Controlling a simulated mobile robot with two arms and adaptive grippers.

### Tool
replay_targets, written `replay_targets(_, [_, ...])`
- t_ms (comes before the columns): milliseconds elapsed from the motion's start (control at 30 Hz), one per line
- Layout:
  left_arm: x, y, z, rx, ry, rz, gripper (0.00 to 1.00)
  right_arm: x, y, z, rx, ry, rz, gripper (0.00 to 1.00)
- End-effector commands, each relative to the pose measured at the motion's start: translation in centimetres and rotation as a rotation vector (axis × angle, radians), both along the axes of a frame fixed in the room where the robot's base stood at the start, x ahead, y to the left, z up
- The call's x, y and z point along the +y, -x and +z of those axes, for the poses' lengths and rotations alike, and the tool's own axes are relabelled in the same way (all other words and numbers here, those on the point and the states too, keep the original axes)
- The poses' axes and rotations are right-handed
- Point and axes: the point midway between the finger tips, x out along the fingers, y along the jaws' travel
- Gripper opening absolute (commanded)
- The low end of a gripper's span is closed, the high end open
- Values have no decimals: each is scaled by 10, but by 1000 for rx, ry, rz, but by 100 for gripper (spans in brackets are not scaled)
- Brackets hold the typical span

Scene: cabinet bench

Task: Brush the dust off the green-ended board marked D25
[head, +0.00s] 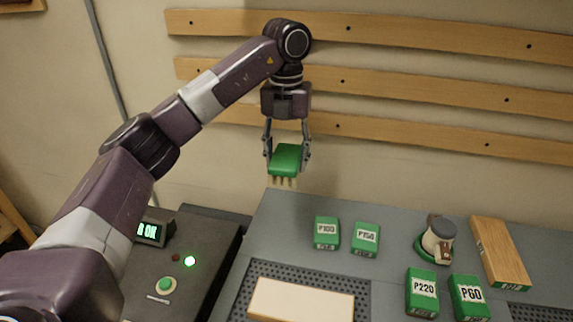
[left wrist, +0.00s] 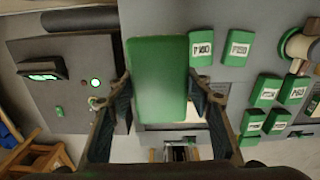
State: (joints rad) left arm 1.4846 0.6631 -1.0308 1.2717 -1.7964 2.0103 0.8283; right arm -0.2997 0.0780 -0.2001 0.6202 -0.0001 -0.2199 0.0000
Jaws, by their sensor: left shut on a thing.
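My left gripper (head: 287,148) is shut on a green-backed brush (head: 286,160) with pale bristle tufts pointing down. It holds the brush in the air beyond the bench's far left edge. The brush's green back (left wrist: 158,80) fills the middle of the left wrist view, between the fingers. A pale board (head: 300,300) lies on the perforated panel at the front; its face is plain, and no green end or D25 mark is readable on it. A second, browner board (head: 500,252) lies at the right with a small unreadable mark on its near end. My right gripper is not in view.
Green blocks marked P100 (head: 326,232), P150 (head: 366,238), P220 (head: 422,291) and P60 (head: 468,297) stand on the grey bench (head: 280,222). A control box (head: 180,262) with a lit green lamp is at left.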

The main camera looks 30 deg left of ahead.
Motion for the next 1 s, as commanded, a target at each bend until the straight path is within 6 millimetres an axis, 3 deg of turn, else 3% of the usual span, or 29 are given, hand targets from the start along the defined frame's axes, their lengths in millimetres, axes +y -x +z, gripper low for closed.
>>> replay_targets(200, [0, 0, 0, 0, 0, -1, 19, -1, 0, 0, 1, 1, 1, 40])
replay_targets(233, [0, 0, 0, 0, 0, -1, 43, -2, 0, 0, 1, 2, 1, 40])
replay_targets(400, [0, 0, 0, 0, 0, -1, 27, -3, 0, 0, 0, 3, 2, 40])
replay_targets(633, [-4, 4, -4, 0, -1, -110, 27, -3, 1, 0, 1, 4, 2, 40])
replay_targets(1000, [-25, 29, -26, 0, -1, -764, 27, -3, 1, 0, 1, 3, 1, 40])
